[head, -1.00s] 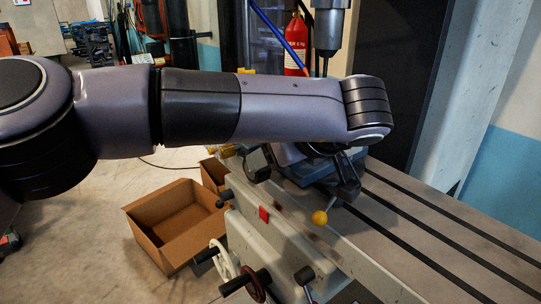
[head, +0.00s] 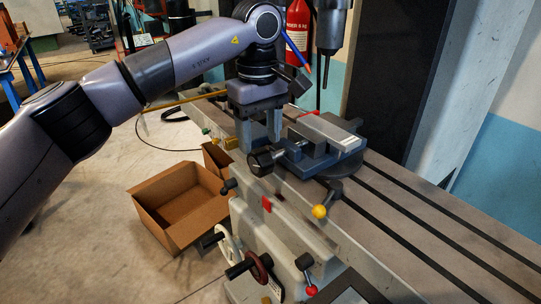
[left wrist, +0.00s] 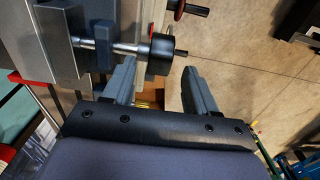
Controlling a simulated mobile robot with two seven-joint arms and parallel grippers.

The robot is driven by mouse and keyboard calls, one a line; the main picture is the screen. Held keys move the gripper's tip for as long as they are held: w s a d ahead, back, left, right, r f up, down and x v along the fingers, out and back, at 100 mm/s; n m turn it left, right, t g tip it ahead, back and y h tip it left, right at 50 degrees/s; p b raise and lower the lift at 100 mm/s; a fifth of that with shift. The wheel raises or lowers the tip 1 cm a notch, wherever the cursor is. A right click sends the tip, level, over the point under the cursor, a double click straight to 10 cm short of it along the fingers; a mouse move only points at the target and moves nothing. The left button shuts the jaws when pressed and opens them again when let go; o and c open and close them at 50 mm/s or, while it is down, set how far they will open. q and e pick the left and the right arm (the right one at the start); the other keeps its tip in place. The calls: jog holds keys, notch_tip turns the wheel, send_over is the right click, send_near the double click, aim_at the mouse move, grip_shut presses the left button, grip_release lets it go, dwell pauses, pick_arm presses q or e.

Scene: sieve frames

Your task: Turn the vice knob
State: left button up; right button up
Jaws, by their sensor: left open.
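The vice (head: 330,140) is blue-grey with a light metal block and sits on the slotted machine table. Its black round knob (head: 262,162) sticks out at the left front end on a metal shaft. My left gripper (head: 259,146) points down just behind and above the knob, open and empty. In the left wrist view the knob (left wrist: 161,54) shows just past the fingertips of my left gripper (left wrist: 158,70), nearer the left finger. I cannot tell whether it touches that finger. My right gripper is not in view.
A yellow-tipped lever (head: 319,211) stands at the table's front edge. Handwheels (head: 258,267) jut from the machine's front. A cardboard box (head: 180,205) is on the floor to the left. The machine spindle (head: 330,28) hangs behind the vice. The slotted table (head: 430,215) is clear to the right.

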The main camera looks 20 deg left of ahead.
aim_at(260, 150)
pick_arm(q)
notch_tip(260, 150, down, 6)
jog(key=c, duration=1)
